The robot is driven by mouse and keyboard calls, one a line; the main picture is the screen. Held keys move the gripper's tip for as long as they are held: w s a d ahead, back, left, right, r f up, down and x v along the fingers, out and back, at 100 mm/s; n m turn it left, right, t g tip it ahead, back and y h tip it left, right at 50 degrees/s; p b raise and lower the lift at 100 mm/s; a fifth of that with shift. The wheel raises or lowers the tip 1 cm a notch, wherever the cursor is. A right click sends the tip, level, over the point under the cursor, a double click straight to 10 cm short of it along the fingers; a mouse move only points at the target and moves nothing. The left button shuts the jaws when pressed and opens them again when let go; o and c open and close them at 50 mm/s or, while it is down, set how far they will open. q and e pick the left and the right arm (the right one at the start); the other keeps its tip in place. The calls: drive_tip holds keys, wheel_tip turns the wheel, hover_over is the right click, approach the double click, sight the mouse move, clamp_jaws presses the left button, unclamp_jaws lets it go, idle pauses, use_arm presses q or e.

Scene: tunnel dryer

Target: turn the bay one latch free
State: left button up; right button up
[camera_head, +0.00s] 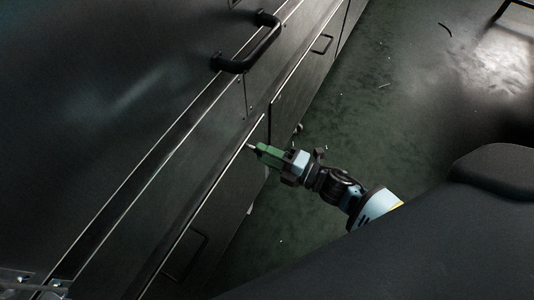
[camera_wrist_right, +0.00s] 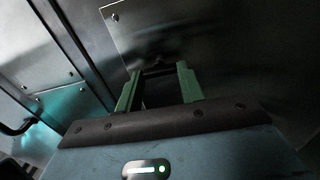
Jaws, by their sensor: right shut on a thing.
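My right gripper (camera_head: 257,149) reaches in from the right to the long edge of the dark metal cabinet front. Its green fingers also show in the right wrist view (camera_wrist_right: 158,78), pointing at a metal panel. They are shut on a small dark piece, the latch (camera_wrist_right: 157,71), which lies across between the fingertips. The latch is mostly hidden by the fingers in the head view, so its angle cannot be told there. My left gripper is not in view.
A black bar handle (camera_head: 245,62) stands out from the large upper panel (camera_head: 110,90). Lower panels carry thin handles (camera_head: 322,44). A metal fitting (camera_head: 52,287) shows at the bottom left. The dark green floor (camera_head: 380,100) beside the cabinet is mostly clear.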

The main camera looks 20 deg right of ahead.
idle(0.6)
drive_tip(key=o, duration=1)
drive_tip(key=p+v, duration=0.1)
drive_tip(key=v, duration=0.6)
drive_tip(key=shift+s+d, duration=0.25)
drive_tip(key=shift+s, duration=0.1)
